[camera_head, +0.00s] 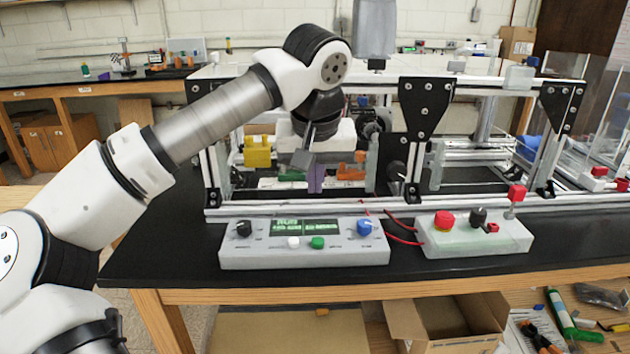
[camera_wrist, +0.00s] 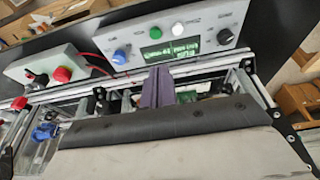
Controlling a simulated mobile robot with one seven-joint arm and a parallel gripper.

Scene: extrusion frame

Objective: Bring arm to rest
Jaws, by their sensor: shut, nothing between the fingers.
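My white and grey arm reaches in from the left in the head view, with its wrist bent downward over the extrusion frame (camera_head: 320,205). My gripper (camera_head: 317,180) points down inside the left bay of the frame, and its purple fingers are together and empty. In the wrist view my gripper (camera_wrist: 158,88) shows as two purple fingers side by side, over the frame's rail. The tips are close to parts in the bay, and I cannot tell if they touch anything.
A control box (camera_head: 305,243) with a green display and a box with a red button (camera_head: 472,232) stand in front of the frame. A yellow part (camera_head: 257,151) and an orange part (camera_head: 351,171) sit in the bay. Black plates (camera_head: 424,107) join the uprights. Bare black bench lies front left.

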